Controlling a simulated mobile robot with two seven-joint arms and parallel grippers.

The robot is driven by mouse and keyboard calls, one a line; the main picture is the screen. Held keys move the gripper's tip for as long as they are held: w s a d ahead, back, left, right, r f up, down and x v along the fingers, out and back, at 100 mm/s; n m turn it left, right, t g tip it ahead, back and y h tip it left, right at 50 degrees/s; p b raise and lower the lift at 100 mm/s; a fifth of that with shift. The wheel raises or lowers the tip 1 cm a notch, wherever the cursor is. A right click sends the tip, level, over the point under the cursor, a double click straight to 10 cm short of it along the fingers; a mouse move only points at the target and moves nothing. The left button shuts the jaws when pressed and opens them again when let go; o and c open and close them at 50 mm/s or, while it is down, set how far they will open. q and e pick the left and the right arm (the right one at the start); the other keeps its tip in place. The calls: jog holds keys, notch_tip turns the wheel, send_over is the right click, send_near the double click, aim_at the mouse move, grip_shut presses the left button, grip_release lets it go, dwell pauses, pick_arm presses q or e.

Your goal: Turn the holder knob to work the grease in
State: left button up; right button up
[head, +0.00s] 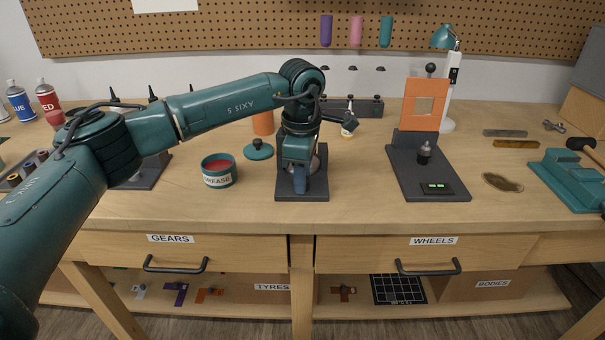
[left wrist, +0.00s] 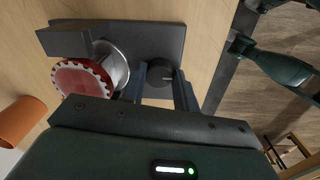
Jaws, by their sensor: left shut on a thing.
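The dark holder (head: 318,187) stands on the bench at the middle front, mostly hidden by my left arm in the head view. In the left wrist view its dark plate (left wrist: 190,35) carries a red toothed gear part (left wrist: 82,80) with a grey body. The round dark holder knob (left wrist: 157,83) sits beside it, between the fingers of my left gripper (left wrist: 163,88). The left gripper (head: 301,188) points down over the holder and is shut on the knob. The grease tub (head: 218,180) stands open with red grease inside. My right gripper is not in clear view.
The teal lid (head: 258,150) lies behind the tub, near an orange cylinder (head: 263,123). A teal vise (head: 568,178) is at the far right. The bench between holder and stand is clear.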

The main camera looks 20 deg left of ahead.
pick_arm(q)
jog(key=shift+r, duration=0.1)
jog(key=o, duration=0.7)
notch_tip(320, 180, up, 13)
jog(key=shift+s, duration=0.3)
